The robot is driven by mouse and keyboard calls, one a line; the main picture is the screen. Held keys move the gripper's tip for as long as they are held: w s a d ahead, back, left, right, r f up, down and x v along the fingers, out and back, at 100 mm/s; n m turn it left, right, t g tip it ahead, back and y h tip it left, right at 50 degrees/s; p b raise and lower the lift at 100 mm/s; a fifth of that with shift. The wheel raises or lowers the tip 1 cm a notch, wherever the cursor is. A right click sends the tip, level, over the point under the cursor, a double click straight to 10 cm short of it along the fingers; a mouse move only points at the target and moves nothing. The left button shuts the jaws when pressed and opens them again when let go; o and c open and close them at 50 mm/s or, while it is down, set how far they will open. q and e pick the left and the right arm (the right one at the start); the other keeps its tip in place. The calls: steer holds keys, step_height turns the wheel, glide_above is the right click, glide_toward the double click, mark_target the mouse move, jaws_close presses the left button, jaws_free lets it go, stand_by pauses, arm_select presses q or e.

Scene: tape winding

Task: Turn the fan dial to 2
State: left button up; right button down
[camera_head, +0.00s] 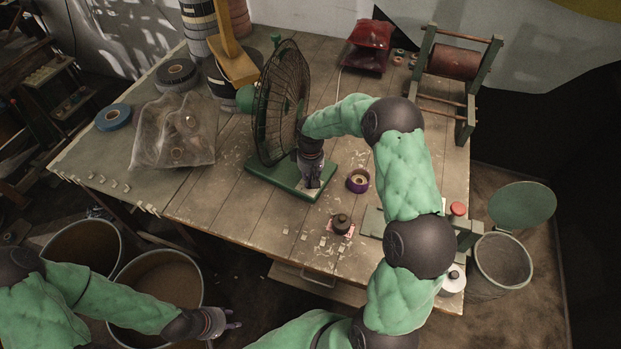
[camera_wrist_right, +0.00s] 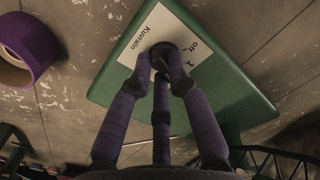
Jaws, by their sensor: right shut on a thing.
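The green fan (camera_head: 281,102) stands on the wooden table with its round wire cage upright. Its green base (camera_head: 263,173) has a white label plate, which reads "off" and "1" in the right wrist view (camera_wrist_right: 186,28). The dark round dial (camera_wrist_right: 165,50) sits on this plate, partly hidden by my fingers. My right gripper (camera_head: 312,184) reaches down over the base, and its purple-grey fingers (camera_wrist_right: 160,62) are shut around the dial. Where the dial points cannot be told. My left gripper (camera_head: 230,325) hangs in front of the table, away from the fan, with its fingers apart and empty.
A purple tape roll (camera_head: 357,181) lies right of the fan base; it also shows in the right wrist view (camera_wrist_right: 29,45). A clear bag (camera_head: 174,132) and a blue tape roll (camera_head: 113,117) lie left. Bins (camera_head: 160,283) stand below the table.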

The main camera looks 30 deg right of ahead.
steer(key=shift+w, duration=0.1)
stand_by(0.4)
steer(key=c, duration=1.2)
jaws_free()
steer(key=shift+r, duration=0.15)
steer(key=shift+r, duration=3.85)
